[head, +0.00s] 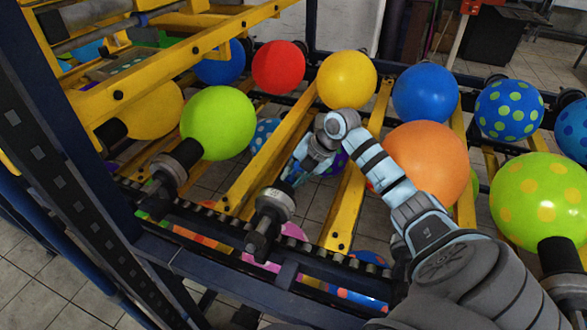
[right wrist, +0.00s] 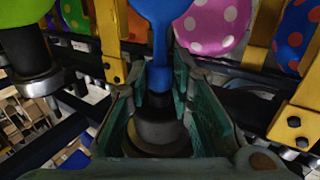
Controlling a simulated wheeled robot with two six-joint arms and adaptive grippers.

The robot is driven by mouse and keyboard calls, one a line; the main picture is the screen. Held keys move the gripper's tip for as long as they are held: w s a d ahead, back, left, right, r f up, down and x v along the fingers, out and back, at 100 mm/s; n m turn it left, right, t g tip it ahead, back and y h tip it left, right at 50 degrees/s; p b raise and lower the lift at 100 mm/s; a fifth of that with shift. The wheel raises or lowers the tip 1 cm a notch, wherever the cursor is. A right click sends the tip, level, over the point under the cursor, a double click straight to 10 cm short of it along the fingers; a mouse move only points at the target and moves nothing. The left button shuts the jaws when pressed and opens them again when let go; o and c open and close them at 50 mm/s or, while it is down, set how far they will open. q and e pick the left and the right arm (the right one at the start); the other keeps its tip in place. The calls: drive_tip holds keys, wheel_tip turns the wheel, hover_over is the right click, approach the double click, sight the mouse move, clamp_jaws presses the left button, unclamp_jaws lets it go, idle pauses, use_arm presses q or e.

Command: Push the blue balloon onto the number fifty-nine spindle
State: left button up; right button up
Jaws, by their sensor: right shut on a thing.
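The blue balloon (right wrist: 160,14) is at the top centre of the right wrist view. Its narrow neck runs down between my right gripper's fingers (right wrist: 160,100). The neck's lower end meets a black tip above a grey collar, part of the spindle (right wrist: 158,132); I cannot tell how far it sits over it. In the head view my right gripper (head: 301,172) is just above and behind the spindle (head: 274,205), whose number I cannot read. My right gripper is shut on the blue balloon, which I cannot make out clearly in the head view. My left gripper is not in view.
A green balloon (head: 218,123) sits on the spindle to the left, and a dotted green one (head: 540,195) on the right. An orange balloon (head: 428,165) is beside my right arm. Yellow bars (head: 268,158) and a dark chain rail (head: 215,228) border the spindle.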

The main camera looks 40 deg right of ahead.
drive_tip(key=shift+s+a+p, duration=0.15)
drive_tip(key=shift+a+p, duration=0.2)
idle(0.4)
drive_tip(key=o, duration=0.8)
drive_tip(key=p+v, duration=0.8)
drive_tip(key=v, duration=0.1)
